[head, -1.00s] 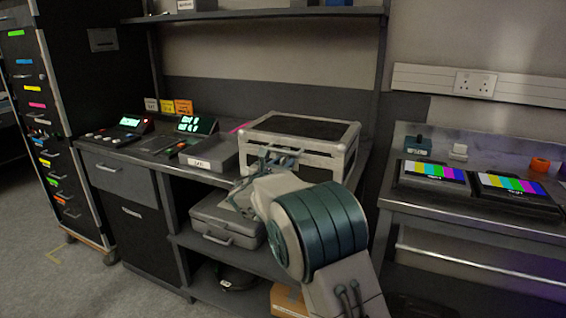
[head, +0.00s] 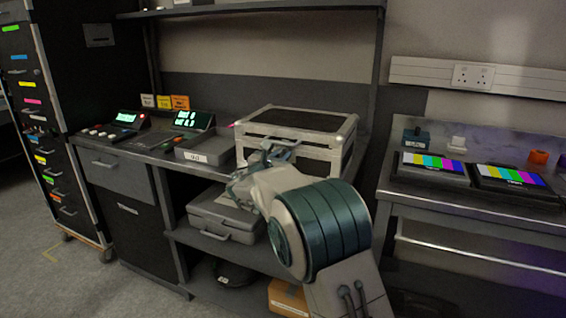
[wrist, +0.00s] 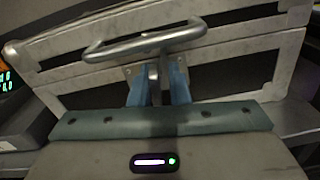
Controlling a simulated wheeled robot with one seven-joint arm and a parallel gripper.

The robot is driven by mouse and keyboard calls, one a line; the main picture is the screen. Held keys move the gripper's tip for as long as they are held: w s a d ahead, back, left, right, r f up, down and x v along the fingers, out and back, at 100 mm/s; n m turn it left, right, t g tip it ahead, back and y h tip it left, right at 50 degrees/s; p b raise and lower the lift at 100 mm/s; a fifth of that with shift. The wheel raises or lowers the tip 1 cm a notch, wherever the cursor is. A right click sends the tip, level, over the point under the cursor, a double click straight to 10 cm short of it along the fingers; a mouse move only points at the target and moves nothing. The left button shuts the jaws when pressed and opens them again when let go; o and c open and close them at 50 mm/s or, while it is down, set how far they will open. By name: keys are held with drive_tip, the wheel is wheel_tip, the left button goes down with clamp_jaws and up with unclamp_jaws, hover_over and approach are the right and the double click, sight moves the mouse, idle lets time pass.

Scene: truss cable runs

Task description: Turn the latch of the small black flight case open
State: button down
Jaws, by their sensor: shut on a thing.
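The small black flight case (head: 300,119) stands on the bench, with a black top and silver edges. Its front faces my arm, and in the wrist view its black front panel (wrist: 230,77) and silver rails fill the background. A bar handle (wrist: 146,42) crosses that front. The latch (wrist: 154,80) is a narrow upright metal piece on a small plate below the handle. My gripper (wrist: 158,84) has its two blue fingers on either side of the latch, shut on it. In the head view my gripper (head: 268,158) is at the case's front, partly hidden by my arm.
A grey tray (head: 203,150) sits left of the case, beside lit consoles (head: 193,120). A grey case (head: 222,215) lies on the shelf below. The right bench (head: 480,215) holds color-bar monitors. A shelf runs above the bench.

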drive_tip(key=m+b, duration=0.1)
drive_tip(key=b, duration=0.1)
drive_tip(key=m+b, duration=0.1)
drive_tip(key=b, duration=0.1)
drive_tip(key=m+b, duration=0.2)
drive_tip(key=shift+s+a+f, duration=0.1)
drive_tip(key=shift+a+f, duration=0.1)
drive_tip(key=shift+a, duration=0.1)
drive_tip(key=m+b, duration=0.2)
drive_tip(key=b, duration=0.1)
drive_tip(key=m+b, duration=0.2)
drive_tip(key=b, duration=0.1)
drive_tip(key=shift+s+d+f+m, duration=0.1)
drive_tip(key=shift+d+m, duration=0.05)
drive_tip(key=shift+m, duration=0.25)
drive_tip(key=m+b, duration=0.5)
drive_tip(key=b, duration=0.1)
drive_tip(key=shift+d+f, duration=0.1)
drive_tip(key=shift+m+b, duration=1.05)
drive_tip(key=shift+m, duration=0.05)
drive_tip(key=shift+d+r, duration=0.15)
drive_tip(key=shift+r, duration=0.05)
drive_tip(key=c, duration=1.6)
unclamp_jaws()
drive_tip(key=shift+o, duration=0.2)
drive_tip(key=shift+f, duration=0.1)
drive_tip(key=shift+d+f, duration=0.15)
drive_tip(key=shift+d, duration=0.05)
